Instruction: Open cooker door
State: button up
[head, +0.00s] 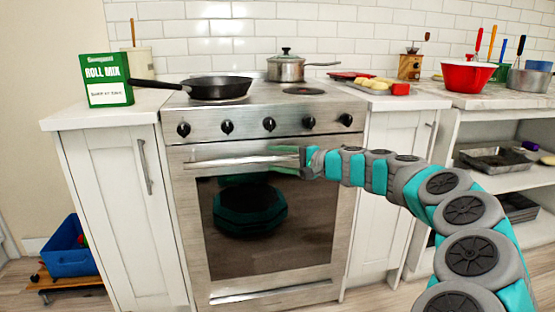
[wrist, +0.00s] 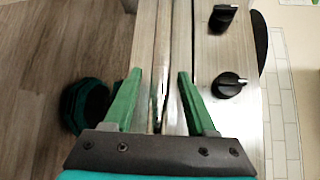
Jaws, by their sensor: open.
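The cooker (head: 262,135) is steel, with a row of knobs above its door. The cooker door (head: 310,225) has a dark glass window and looks shut. Its horizontal handle (head: 235,161) runs along the top of the door. My gripper (head: 298,162) is at the right part of the handle. In the wrist view, the green fingers of my gripper (wrist: 159,73) are apart. The handle (wrist: 164,50) passes through the gap between them as a long metal bar. I cannot tell whether either finger touches it.
A black pan (head: 215,87) and a steel pot (head: 286,68) stand on the hob. White cabinets (head: 112,200) flank the cooker. Open shelves (head: 500,180) are at the right. A blue bin (head: 68,260) is at the left. The floor just before the door is clear.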

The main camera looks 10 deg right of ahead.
grip_shut()
dwell(0.4)
dwell(1.0)
